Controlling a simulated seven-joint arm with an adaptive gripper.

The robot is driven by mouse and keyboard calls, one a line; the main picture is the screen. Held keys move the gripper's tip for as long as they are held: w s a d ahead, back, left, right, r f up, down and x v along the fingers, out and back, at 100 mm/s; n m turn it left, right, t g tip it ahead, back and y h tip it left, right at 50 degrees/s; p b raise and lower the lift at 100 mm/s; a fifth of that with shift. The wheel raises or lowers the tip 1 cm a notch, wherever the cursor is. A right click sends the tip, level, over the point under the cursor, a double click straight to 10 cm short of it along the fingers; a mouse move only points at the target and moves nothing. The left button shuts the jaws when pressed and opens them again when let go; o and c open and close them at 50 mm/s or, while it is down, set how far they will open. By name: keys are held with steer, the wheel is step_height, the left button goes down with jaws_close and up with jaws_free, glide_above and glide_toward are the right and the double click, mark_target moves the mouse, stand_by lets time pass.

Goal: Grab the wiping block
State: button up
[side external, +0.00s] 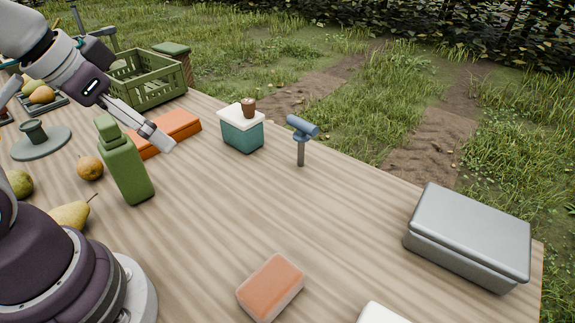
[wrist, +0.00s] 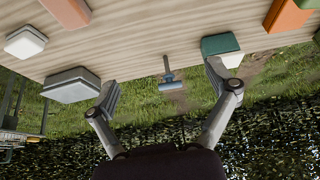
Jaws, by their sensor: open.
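The wiping block appears to be the salmon-orange rounded block (side external: 270,287) lying flat on the table at the front middle of the side view. In the wrist view, what looks like the same block (wrist: 67,10) is at the top left, cut by the edge. My gripper (side external: 162,140) is above the table at the upper left of the side view, well away from the block. In the wrist view its two fingers (wrist: 162,80) are spread wide with nothing held between them.
A grey metal case (side external: 468,238) and a white box (side external: 382,313) stand right of the block. A blue-headed tool (side external: 302,130), teal box (side external: 242,132), orange box (side external: 172,133) and green bottle (side external: 124,165) stand farther back. The middle of the table is clear.

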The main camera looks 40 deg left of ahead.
steer(key=m+g+h, duration=0.4)
steer(key=m+g, duration=0.1)
steer(key=m, duration=1.2)
glide_above(374, 313)
steer(key=a, duration=0.1)
step_height(374, 313, down, 10)
steer(key=shift+h, duration=0.3)
steer(key=x, duration=0.7)
steer(key=s+x, duration=0.1)
steer(key=x, duration=0.2)
steer(key=shift+s+f, duration=0.1)
steer(key=shift+f, duration=0.15)
steer(key=shift+r, duration=0.1)
steer(key=c, duration=1.2)
